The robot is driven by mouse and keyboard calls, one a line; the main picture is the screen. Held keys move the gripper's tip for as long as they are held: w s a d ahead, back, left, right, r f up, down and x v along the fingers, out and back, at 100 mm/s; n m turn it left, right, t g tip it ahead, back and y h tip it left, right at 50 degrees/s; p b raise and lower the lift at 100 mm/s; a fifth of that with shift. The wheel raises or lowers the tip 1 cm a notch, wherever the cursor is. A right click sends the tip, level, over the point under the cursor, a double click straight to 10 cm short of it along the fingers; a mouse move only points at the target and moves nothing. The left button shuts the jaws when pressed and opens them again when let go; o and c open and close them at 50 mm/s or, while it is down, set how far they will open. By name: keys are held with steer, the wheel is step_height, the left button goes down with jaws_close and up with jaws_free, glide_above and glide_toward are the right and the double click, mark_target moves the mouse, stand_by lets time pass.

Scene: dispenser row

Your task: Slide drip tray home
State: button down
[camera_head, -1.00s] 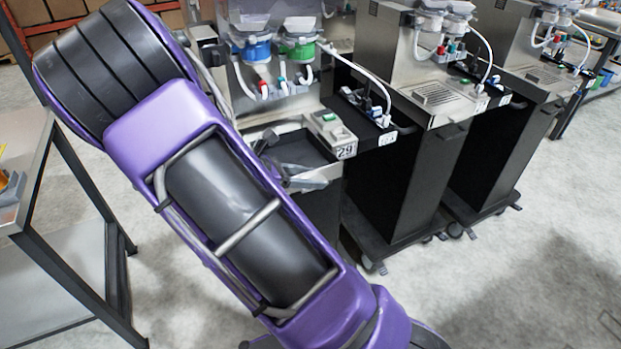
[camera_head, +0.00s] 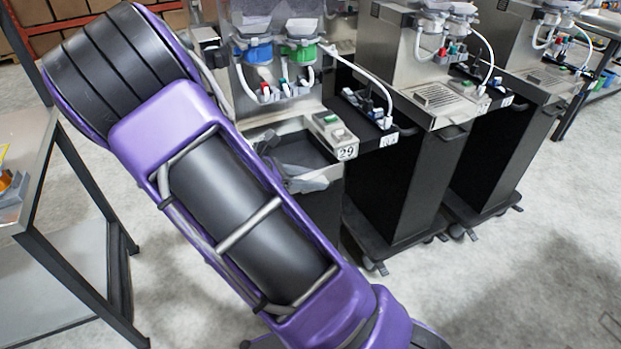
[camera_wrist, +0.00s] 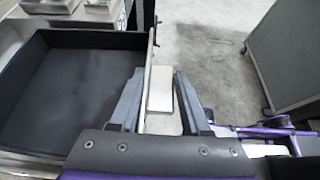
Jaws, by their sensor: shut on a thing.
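The drip tray (camera_head: 300,151) is a dark, shallow, open box in the front of the nearest dispenser station, below its hoses. In the wrist view the tray (camera_wrist: 68,95) lies left of the fingers, its inside empty. Its thin front panel stands on edge, with a pale block-like handle (camera_wrist: 160,90) on the outer side. My gripper (camera_wrist: 162,102) has one finger on each side of the panel and handle, shut on the tray's front. In the head view my gripper (camera_head: 303,184) is at the tray's front edge, partly hidden by my purple arm.
The nearest station has a ledge (camera_head: 334,133) with a green button and a "29" label right of the tray. Other dispenser carts (camera_head: 405,170) stand to the right. A metal-framed table (camera_head: 32,180) is at the left. Open floor (camera_head: 480,300) lies at the front right.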

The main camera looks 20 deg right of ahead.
steer(key=shift+w+p, duration=0.5)
steer(key=shift+w, duration=2.2)
steer(key=shift+c, duration=1.4)
jaws_free()
steer(key=shift+a, duration=0.1)
